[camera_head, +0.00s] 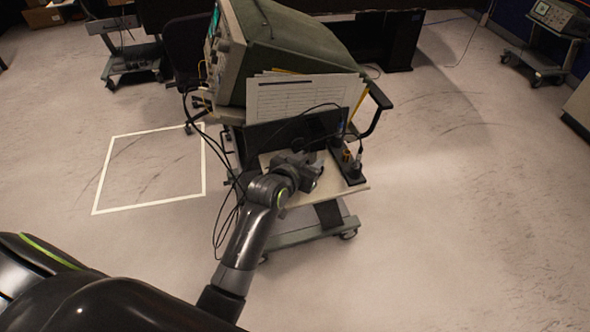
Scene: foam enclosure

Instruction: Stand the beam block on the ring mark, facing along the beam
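My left arm reaches up from the bottom of the head view to the cart's lower shelf. My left gripper (308,172) is low over the shelf (352,196), left of a narrow black strip. I cannot tell whether its fingers are open or shut, or whether they hold anything. The black strip (349,167) carries several small upright parts, one of them orange-brown (346,156). I cannot pick out the beam block or the ring mark; they may be hidden or too small. My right gripper is not in view.
A large green-grey instrument (300,40) stands on the cart above the shelf, with printed sheets (305,97) leaning below it. Black cables hang at the cart's left. A white taped square (150,203) marks the floor at left.

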